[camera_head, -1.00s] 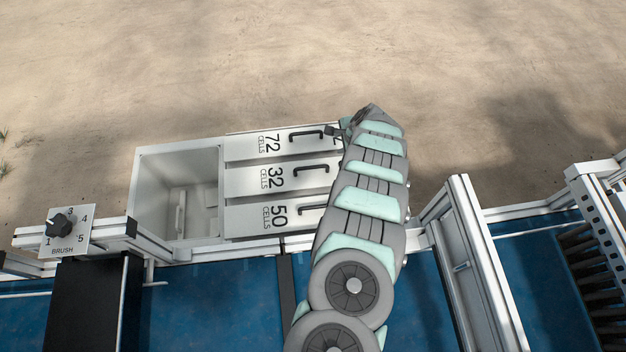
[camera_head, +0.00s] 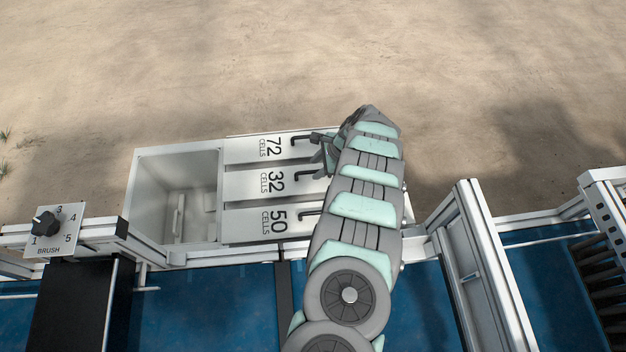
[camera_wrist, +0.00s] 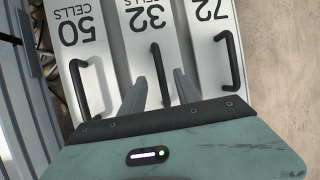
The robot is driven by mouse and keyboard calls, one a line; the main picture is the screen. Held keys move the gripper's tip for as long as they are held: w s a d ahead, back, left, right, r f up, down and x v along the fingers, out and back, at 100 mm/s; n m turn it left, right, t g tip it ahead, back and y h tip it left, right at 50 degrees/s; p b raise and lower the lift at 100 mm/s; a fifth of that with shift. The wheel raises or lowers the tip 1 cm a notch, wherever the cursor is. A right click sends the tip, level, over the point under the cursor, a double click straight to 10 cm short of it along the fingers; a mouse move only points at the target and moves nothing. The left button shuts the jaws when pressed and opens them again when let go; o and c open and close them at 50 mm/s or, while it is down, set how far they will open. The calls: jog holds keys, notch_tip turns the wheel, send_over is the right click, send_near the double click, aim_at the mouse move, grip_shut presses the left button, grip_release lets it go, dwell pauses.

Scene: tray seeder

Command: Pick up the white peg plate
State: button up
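Three white plates with black handles lie side by side, marked 72 CELLS (camera_head: 250,147), 32 CELLS (camera_head: 245,184) and 50 CELLS (camera_head: 243,220). No pegs show on them, so I cannot tell which is the peg plate. My gripper (camera_head: 320,152) is over the handle end of the 72 and 32 plates. In the wrist view, my gripper (camera_wrist: 160,76) is open, its two fingers on either side of the 32 plate's handle (camera_wrist: 157,62). The height between fingers and handle is unclear. My arm hides the plates' right ends in the head view.
An open, empty-looking white bin (camera_head: 178,195) stands left of the plates. A brush dial (camera_head: 46,222) is at far left. An aluminium frame post (camera_head: 490,265) rises to the right, and a dark-toothed rack (camera_head: 600,265) stands at far right. Blue surface lies in front.

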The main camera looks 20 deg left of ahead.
aim_at(313, 171)
jog(key=shift+b+x, duration=0.7)
jog(key=shift+x, duration=0.9)
jog(key=shift+w+f+b, duration=0.15)
jog(key=shift+f+b, duration=0.45)
jog(key=shift+f, duration=0.2)
jog(key=shift+a+f, duration=0.2)
jog(key=shift+a, duration=0.1)
jog(key=shift+r, duration=0.1)
grip_shut()
